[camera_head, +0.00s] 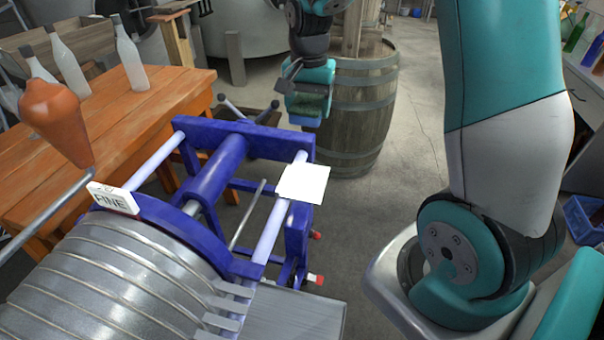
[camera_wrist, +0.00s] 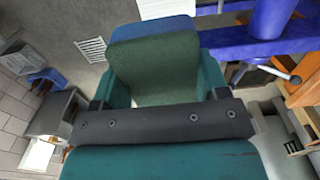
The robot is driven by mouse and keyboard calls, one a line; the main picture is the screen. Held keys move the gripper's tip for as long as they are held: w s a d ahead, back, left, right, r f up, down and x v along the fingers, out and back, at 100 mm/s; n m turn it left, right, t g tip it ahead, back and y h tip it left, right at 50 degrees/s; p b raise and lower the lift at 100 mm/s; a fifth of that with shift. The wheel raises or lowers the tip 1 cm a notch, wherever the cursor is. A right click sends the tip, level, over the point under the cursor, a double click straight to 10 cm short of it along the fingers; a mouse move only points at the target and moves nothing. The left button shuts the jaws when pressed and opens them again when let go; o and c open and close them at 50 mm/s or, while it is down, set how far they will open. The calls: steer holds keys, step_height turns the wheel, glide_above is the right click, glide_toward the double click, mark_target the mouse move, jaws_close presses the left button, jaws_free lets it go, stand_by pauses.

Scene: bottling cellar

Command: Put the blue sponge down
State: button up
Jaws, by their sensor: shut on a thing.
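The blue sponge (camera_wrist: 154,29) is held between the jaws of my gripper (camera_wrist: 155,85). In the wrist view its dark green face (camera_wrist: 155,65) is toward the camera, with a blue layer along the far edge. In the head view my gripper (camera_head: 308,100) hangs in the air in front of the wooden barrel, beyond the blue press frame. The sponge (camera_head: 309,113) shows there only as a small dark greenish and blue strip at the bottom of the jaws. No surface touches it from below that I can see.
A blue-framed press (camera_head: 212,172) with a ribbed metal drum (camera_head: 120,285) fills the lower left. A white sheet (camera_head: 304,183) lies on its frame. An orange wooden table (camera_head: 130,120) bears several bottles. The barrel (camera_head: 362,110) stands behind my gripper. Grey floor (camera_head: 375,215) is clear right of the press.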

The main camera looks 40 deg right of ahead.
mark_target(307, 182)
step_height(307, 182, down, 20)
steer(key=p, duration=0.3)
steer(key=shift+r+p, duration=0.15)
steer(key=shift+p, duration=0.2)
steer(key=o, duration=0.8)
